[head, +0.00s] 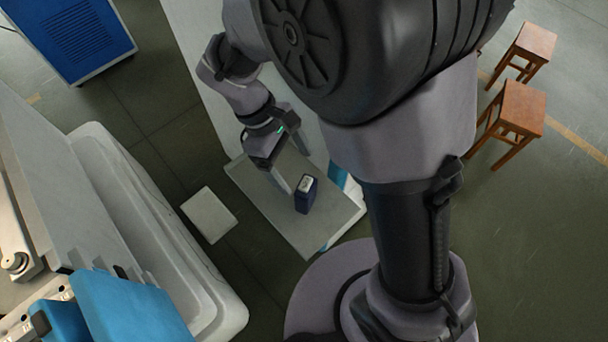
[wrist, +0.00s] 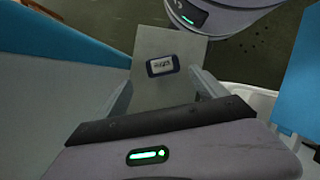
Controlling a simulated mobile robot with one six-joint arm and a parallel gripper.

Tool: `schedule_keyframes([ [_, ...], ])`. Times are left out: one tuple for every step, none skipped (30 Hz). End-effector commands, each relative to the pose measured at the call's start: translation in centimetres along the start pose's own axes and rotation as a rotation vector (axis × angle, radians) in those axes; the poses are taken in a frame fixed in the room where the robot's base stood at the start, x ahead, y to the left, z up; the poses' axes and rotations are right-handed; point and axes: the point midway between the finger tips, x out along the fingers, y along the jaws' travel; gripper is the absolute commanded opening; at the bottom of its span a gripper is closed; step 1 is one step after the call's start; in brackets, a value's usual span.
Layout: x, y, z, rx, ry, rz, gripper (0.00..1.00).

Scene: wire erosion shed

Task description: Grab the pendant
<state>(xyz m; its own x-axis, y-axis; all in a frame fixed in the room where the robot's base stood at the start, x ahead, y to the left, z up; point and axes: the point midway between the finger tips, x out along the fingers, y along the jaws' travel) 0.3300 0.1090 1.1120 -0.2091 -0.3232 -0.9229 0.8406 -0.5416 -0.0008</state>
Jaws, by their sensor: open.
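The pendant looks like a small dark blue box with a pale labelled face. It stands on a light grey surface (head: 325,226) in the head view (head: 306,198), and it also shows in the wrist view (wrist: 162,65). My gripper (head: 298,173) is open, with its fingers pointing toward the pendant. In the wrist view the pendant lies beyond and between the two spread fingers (wrist: 164,88), with nothing held. I cannot tell the exact gap between fingertips and pendant.
A large white-rimmed machine (head: 170,235) stands on the left. A pale flat panel (head: 209,215) is beside the grey surface. A blue cabinet (head: 75,35) is at top left. Two wooden stools (head: 522,105) stand at right. The grey surface around the pendant is mostly clear.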

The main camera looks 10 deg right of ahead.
Motion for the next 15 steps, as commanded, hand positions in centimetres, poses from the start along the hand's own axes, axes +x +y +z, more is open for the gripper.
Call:
schedule_keyframes([
  [1.4,0.0,-0.1,0.001,-0.001,-0.001,0.82],
  [1.9,-0.1,-0.1,0.001,-0.001,-0.002,0.82],
  [2.4,0.0,-0.1,0.001,0.001,-0.001,0.82],
  [2.6,0.0,-0.1,0.002,0.001,-0.001,0.82],
  [2.9,-0.1,0.0,0.002,0.001,-0.001,0.82],
  [3.4,-0.1,0.0,0.002,0.001,-0.001,0.82],
  [3.9,-0.2,0.0,0.003,0.001,-0.002,0.82],
  [4.6,-0.3,0.0,0.003,0.001,-0.002,0.82],
  [5.6,-0.5,0.0,0.002,0.0,-0.002,0.82],
  [6.2,-0.6,0.0,0.003,0.0,-0.002,0.82],
  [6.8,-0.6,0.1,0.003,0.0,-0.002,0.82],
  [7.4,-0.6,0.1,0.003,0.0,-0.002,0.82],
  [7.7,-0.6,0.1,0.003,0.001,-0.002,0.82],
  [8.0,-0.6,0.1,0.003,0.001,-0.002,0.82],
  [8.1,-0.6,0.1,0.003,0.001,-0.001,0.82],
])
